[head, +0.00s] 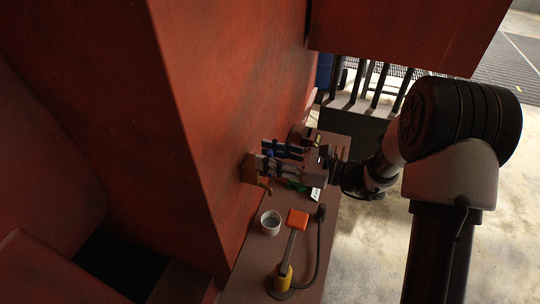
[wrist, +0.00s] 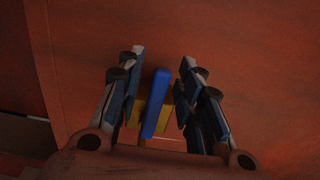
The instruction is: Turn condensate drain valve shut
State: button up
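The condensate drain valve has a blue lever handle (wrist: 156,104) and a brass-coloured body (wrist: 166,116) behind it, against the red wall. In the wrist view the lever stands nearly upright, tilted slightly right at its top. My gripper (wrist: 163,60) is open, with one finger on each side of the lever. Gaps show between the lever and both fingers. In the head view my gripper (head: 264,156) is close to the wall, and the brass valve body (head: 250,170) shows at its fingertips. The lever is mostly hidden there by the fingers.
A reddish-brown ledge (head: 245,265) runs below the valve along the red wall (head: 200,110). On it are a white cup (head: 270,222) and a tool with an orange head (head: 298,219) and yellow base. A green-and-white item (head: 300,187) lies below my gripper. A red overhang (head: 400,35) is above.

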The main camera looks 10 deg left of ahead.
grip_shut()
dwell(0.6)
